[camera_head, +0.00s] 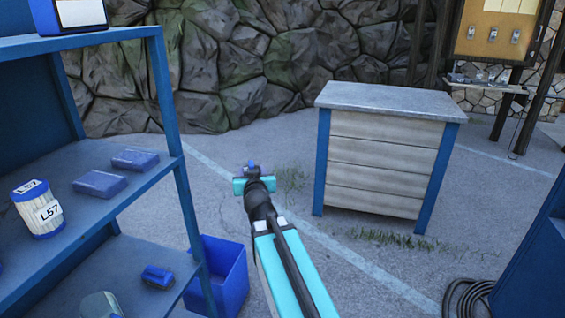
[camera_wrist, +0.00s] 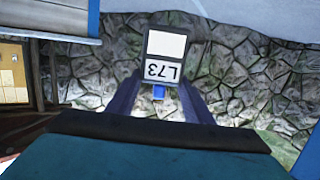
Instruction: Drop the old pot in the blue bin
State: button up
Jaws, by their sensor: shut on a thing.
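My gripper (camera_wrist: 160,88) is shut on a small part (camera_wrist: 164,60) with a white label reading L73, upside down in the wrist view. A small blue piece shows under the label between the two dark blue fingers. I cannot tell from its shape whether this is the old pot. In the head view my gripper (camera_head: 251,171) is at the far end of my teal arm, and the held part is hardly visible there. The blue bin (camera_head: 232,279) stands on the ground beside the shelf, open at the top. My gripper appears beyond it and slightly right.
A blue shelf unit (camera_head: 168,104) at the left holds a ribbed jar labelled L57 (camera_head: 38,211), two blue boxes (camera_head: 118,170) and a small blue item (camera_head: 157,276). A drawer cabinet (camera_head: 385,165) stands right. A coiled cable (camera_head: 468,299) lies lower right. Pavement between is clear.

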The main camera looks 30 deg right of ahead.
jog(key=a+f+n+y, duration=0.1)
jog(key=a+n+y, duration=0.15)
jog(key=a, duration=0.45)
notch_tip(320, 180, up, 6)
jog(key=a+n+y, duration=0.1)
jog(key=a+y, duration=0.1)
jog(key=a, duration=0.1)
jog(key=shift+t, duration=0.4)
jog(key=shift+s+d, duration=0.1)
jog(key=shift+d, duration=0.1)
